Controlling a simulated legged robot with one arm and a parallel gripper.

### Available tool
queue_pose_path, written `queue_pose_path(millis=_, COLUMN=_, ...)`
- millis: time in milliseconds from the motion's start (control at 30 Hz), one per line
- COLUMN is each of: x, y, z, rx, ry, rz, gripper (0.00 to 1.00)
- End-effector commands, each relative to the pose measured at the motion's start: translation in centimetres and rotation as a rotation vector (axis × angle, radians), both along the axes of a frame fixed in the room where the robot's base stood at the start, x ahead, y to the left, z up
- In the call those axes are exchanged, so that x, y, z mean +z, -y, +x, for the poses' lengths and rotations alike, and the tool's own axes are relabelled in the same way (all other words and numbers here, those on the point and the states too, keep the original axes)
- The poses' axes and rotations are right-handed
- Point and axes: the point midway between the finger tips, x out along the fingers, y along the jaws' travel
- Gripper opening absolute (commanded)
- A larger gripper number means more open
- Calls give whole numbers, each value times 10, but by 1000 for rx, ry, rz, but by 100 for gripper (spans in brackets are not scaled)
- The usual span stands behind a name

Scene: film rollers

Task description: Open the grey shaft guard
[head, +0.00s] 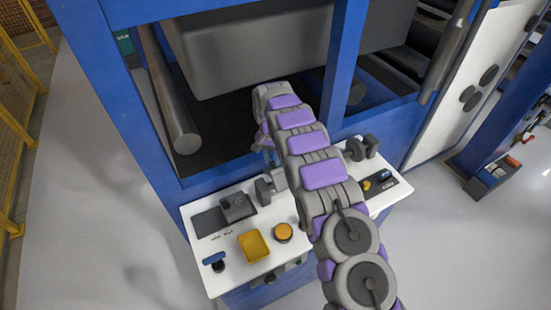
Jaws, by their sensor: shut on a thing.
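A small grey piece (279,178), which looks like the grey shaft guard, is at the back edge of the white bench, beside a dark round roller end. My arm covers much of it, so I cannot tell how far it is open. My gripper (270,157) points down at its upper edge, mostly hidden under my purple and grey arm. The gripper is shut on the guard, though its fingertips are hard to make out.
The white bench (225,270) holds a dark grey block (237,207), a yellow tray (254,246), an orange button (282,232) and a blue-handled item (214,258). Blue machine posts (345,60) and a large grey box (250,45) stand behind. Open floor lies left.

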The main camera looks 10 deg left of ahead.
Motion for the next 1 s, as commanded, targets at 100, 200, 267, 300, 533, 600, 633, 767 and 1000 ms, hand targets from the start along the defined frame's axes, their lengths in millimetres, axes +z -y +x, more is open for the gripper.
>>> queue_pose_path(millis=100, x=-2, y=-9, z=1, rx=8, ry=4, rz=8, gripper=0)
queue_pose_path(millis=200, x=-3, y=-11, z=1, rx=9, ry=4, rz=8, gripper=0)
queue_pose_path(millis=267, x=-3, y=-11, z=1, rx=9, ry=4, rz=8, gripper=0)
queue_pose_path(millis=300, x=-3, y=-12, z=1, rx=9, ry=4, rz=8, gripper=0)
queue_pose_path(millis=533, x=-4, y=-14, z=0, rx=11, ry=3, rz=6, gripper=0)
queue_pose_path(millis=600, x=-5, y=-15, z=0, rx=12, ry=3, rz=7, gripper=0)
queue_pose_path(millis=633, x=-5, y=-15, z=0, rx=12, ry=3, rz=6, gripper=0)
queue_pose_path(millis=767, x=-5, y=-15, z=0, rx=12, ry=0, rz=5, gripper=38)
queue_pose_path(millis=1000, x=-5, y=-7, z=-1, rx=8, ry=-6, rz=7, gripper=52)
